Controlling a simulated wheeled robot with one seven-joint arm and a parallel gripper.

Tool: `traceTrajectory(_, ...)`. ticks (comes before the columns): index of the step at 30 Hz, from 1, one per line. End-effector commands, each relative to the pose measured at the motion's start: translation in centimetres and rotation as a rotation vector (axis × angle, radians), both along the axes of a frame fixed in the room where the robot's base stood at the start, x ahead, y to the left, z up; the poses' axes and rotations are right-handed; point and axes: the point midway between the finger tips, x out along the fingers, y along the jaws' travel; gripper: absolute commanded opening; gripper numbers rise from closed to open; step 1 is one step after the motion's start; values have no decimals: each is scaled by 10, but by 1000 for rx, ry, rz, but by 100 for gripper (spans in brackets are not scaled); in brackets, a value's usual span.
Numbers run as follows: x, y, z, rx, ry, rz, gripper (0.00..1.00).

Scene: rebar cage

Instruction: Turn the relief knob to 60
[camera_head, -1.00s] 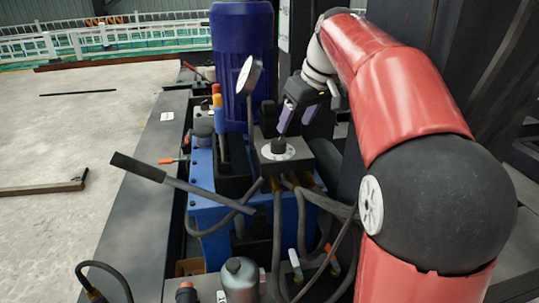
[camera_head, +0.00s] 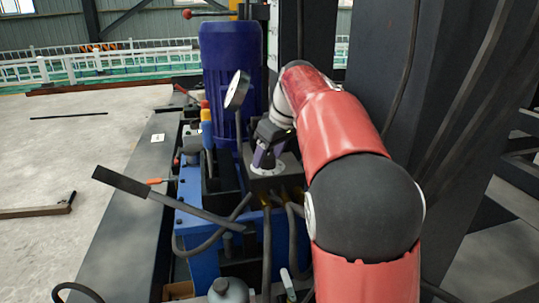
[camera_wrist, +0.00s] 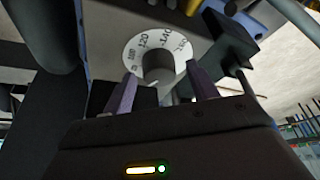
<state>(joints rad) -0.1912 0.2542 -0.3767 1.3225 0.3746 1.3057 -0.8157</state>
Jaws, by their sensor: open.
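The relief knob (camera_wrist: 158,66) is a dark round knob in the wrist view, in the middle of a white dial plate (camera_wrist: 135,50) with printed numbers. My gripper (camera_wrist: 162,90) is open, with one purple finger on each side of the knob's near end. I cannot tell whether either finger touches it. In the head view my gripper (camera_head: 264,156) is low over the valve block (camera_head: 262,182). It hides the knob there, and only part of the pale dial plate (camera_head: 289,166) shows.
A pressure gauge (camera_head: 237,90) stands left of my gripper, before the blue motor (camera_head: 231,75). A long dark lever (camera_head: 150,191) reaches out to the left. Hoses (camera_head: 267,240) hang below the block. A dark column (camera_head: 390,90) stands at right.

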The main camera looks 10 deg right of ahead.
Motion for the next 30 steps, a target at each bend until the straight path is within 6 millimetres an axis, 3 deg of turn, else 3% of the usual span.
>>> traceTrajectory(3, 0, 0, 0, 0, 0, 0, 58)
traceTrajectory(13, 0, 0, 0, 0, 0, -1, 15)
traceTrajectory(30, 1, -1, 1, 1, 1, 270, 14)
